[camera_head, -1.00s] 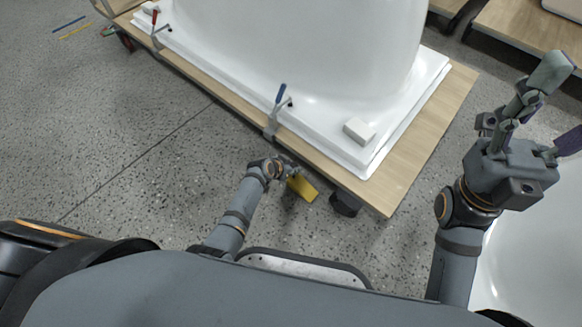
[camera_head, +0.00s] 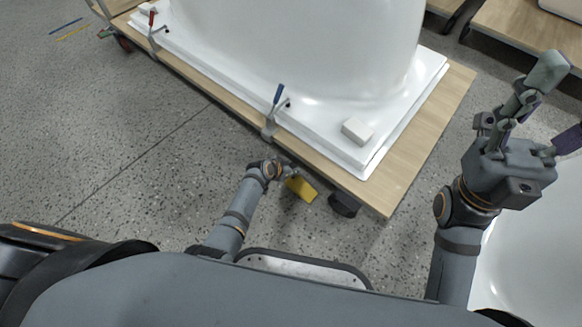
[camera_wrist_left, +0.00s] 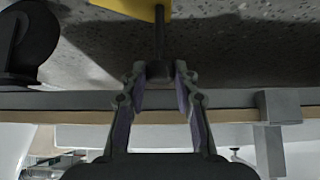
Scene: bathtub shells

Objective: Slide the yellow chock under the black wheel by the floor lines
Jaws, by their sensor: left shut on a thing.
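The yellow chock (camera_head: 301,188) is on or just above the floor beside the wooden cart, left of a black wheel (camera_head: 342,206) with a small gap between them. My left gripper (camera_head: 284,171) is at its upper left end. In the left wrist view the chock (camera_wrist_left: 135,7) is at the top edge, mostly cut off. Its dark handle (camera_wrist_left: 158,35) runs down to a knob between the shut fingers of the left gripper (camera_wrist_left: 160,78). A black wheel (camera_wrist_left: 28,45) is at the upper left there. My right gripper (camera_head: 563,105) is open and empty, at the right.
The cart (camera_head: 430,135) carries a white tub shell (camera_head: 300,40), held by clamps with a blue handle (camera_head: 278,95) and a red handle. Blue and yellow floor lines (camera_head: 72,31) lie far left, near another cart wheel (camera_head: 122,43). The speckled floor at left is clear.

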